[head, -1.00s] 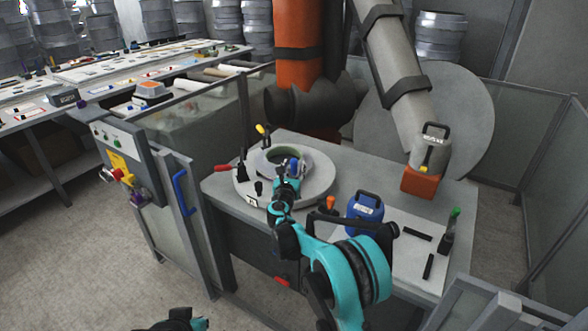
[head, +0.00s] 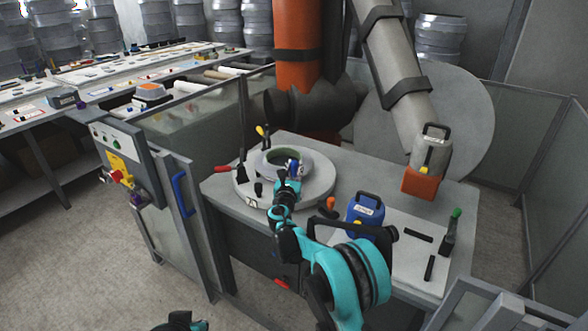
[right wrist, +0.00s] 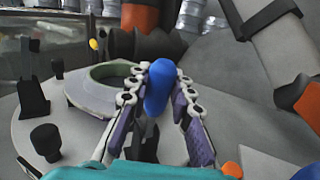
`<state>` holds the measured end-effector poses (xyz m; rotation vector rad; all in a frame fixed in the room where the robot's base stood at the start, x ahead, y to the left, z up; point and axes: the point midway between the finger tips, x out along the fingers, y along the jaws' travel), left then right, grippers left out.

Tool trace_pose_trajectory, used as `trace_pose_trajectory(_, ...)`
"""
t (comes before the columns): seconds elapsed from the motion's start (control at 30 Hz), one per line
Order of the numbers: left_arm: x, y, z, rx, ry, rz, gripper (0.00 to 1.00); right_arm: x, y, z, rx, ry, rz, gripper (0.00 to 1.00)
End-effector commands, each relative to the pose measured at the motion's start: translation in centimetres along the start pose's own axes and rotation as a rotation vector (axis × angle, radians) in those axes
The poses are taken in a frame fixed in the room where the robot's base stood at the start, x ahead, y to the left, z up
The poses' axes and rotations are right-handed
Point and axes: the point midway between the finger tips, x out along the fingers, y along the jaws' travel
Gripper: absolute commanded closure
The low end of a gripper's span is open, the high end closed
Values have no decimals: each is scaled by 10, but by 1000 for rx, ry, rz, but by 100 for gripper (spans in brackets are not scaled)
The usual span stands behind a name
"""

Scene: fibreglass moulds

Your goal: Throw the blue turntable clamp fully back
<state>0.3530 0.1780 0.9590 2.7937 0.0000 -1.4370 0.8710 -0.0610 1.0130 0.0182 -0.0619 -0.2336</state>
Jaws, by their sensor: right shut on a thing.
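The round grey turntable (head: 318,187) lies on the bench and bears a pale ring-shaped mould (head: 265,163). The blue clamp handle (right wrist: 159,90) stands upright between the two fingers of my right gripper (right wrist: 160,100) in the right wrist view. In the head view my right gripper (head: 291,173) is at the mould's near right side, shut on the handle; a bit of blue shows there. The clamp's base is mostly hidden by the fingers. My left gripper (head: 180,321) shows only partly at the bottom edge, away from the bench, and its fingers cannot be made out.
Other clamps with red (head: 222,169), yellow (head: 260,131) and orange (head: 330,203) handles stand round the turntable. A blue jug (head: 365,209) is beside my right forearm.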

Motion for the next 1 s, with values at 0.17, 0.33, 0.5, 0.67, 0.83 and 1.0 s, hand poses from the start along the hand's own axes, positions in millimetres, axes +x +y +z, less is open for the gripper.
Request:
trace_pose_trajectory(0.17,14,0,10,0,0,0,100,-9,-3,-6,40,-103,0,100)
trace_pose_trajectory(0.33,23,0,16,0,0,0,100,-18,-7,-8,89,-223,1,100)
trace_pose_trajectory(0.5,25,0,18,0,0,0,100,-26,-10,-10,136,-336,1,100)
trace_pose_trajectory(0.67,25,0,18,0,0,0,100,-32,-13,-12,173,-420,1,100)
trace_pose_trajectory(0.83,25,0,18,0,0,0,100,-36,-15,-14,198,-480,0,100)
trace_pose_trajectory(1.0,25,0,18,0,0,0,100,-38,-16,-15,210,-508,0,100)
